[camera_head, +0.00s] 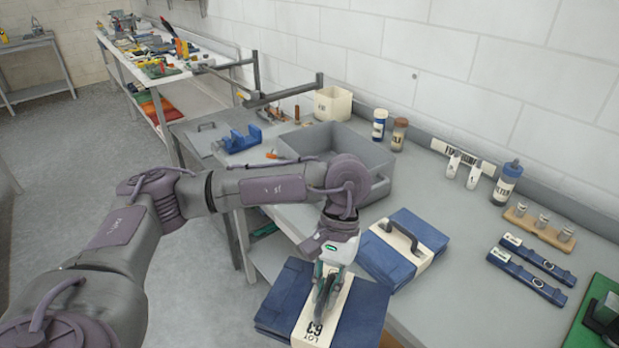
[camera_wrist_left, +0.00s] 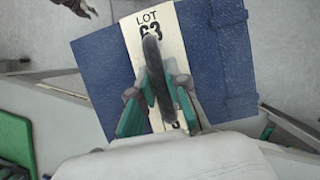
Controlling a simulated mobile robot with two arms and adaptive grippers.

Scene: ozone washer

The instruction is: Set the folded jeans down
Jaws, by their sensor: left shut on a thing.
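My left gripper (camera_head: 326,288) is shut on the dark handle of a folded blue jeans bundle (camera_head: 282,300). A cream band marked "LOT 63" wraps the bundle. In the left wrist view, the jeans (camera_wrist_left: 222,62) lie flat under my left gripper (camera_wrist_left: 160,85), whose fingers hide part of the band. Grey floor shows around the jeans there, and the bundle appears to hang at the bench's front edge. Its underside and any contact are hidden. A second folded blue bundle (camera_head: 385,262) with a cream band and dark handle rests on the grey bench (camera_head: 455,290), just beyond it.
A grey basin (camera_head: 350,150) stands behind my left arm. Bottles (camera_head: 507,183), a wooden block with metal weights (camera_head: 538,228) and two blue strips (camera_head: 527,270) occupy the right side. A green mat (camera_head: 590,325) lies at the lower right. Bare bench lies right of the second bundle.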

